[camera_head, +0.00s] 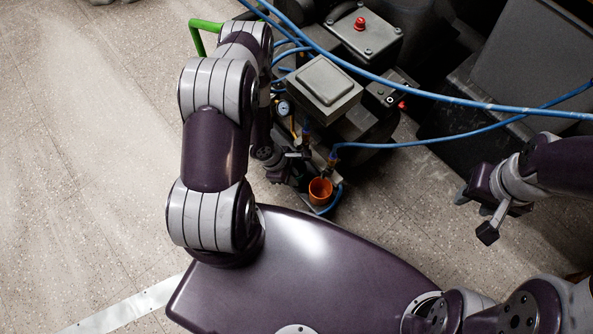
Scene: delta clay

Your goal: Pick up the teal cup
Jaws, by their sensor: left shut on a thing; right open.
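I see no teal cup in the head view. A small orange cup-like thing (320,191) stands upright at the near end of the compressor machine, beside a blue hose. My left gripper (301,167) is low beside the machine, just left of this orange thing and partly hidden by my own arm. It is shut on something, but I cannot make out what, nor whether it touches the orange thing. My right gripper (472,217) is open and empty above the bare floor at the right.
The compressor (327,83) with blue hoses (440,143) fills the top middle. A grey box with a red button (362,40) stands behind it. A dark grey cabinet (525,55) is at the top right. The speckled floor (90,150) is clear at the left.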

